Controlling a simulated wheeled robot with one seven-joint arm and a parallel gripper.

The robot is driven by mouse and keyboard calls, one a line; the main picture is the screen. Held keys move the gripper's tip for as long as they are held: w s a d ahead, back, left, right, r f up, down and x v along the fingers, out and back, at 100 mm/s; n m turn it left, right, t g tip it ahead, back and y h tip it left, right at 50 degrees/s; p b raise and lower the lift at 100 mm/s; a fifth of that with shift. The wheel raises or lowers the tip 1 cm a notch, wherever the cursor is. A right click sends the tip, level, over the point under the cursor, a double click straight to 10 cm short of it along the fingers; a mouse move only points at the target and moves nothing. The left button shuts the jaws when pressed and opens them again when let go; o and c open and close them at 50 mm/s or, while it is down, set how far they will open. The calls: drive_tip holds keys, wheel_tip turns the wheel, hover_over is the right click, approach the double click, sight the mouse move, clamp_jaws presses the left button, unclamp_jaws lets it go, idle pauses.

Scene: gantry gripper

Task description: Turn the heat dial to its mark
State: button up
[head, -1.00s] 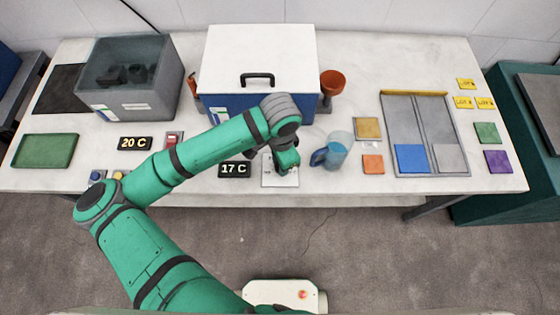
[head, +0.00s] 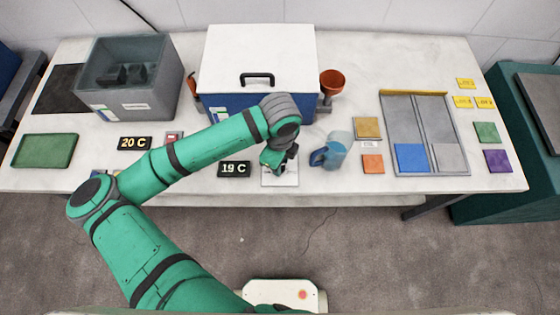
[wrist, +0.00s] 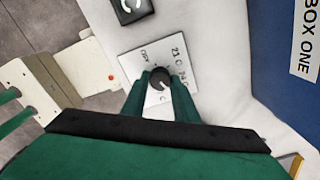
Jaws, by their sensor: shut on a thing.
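The heat dial is a small round black knob (wrist: 160,80) with a pale pointer line, on a white plate (wrist: 135,62) with printed temperature marks, one reading 21 C. My gripper (wrist: 160,84) has its two green fingers on either side of the knob, shut on it. In the head view my gripper (head: 277,165) is over the white plate (head: 285,181) at the table's front edge and hides the knob. Left of the plate, a black display (head: 234,169) reads 19 C.
A blue and white box (head: 258,70) stands behind the plate. Another display (head: 134,143) reads 20 C. Further right is a grey tray (head: 425,95) with coloured tiles.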

drive_tip(key=m, duration=0.4)
drive_tip(key=shift+a+m, duration=0.1)
drive_tip(key=shift+m, duration=0.6)
drive_tip(key=shift+s, duration=0.1)
drive_tip(key=o, duration=1.1)
drive_tip(key=shift+c, duration=0.2)
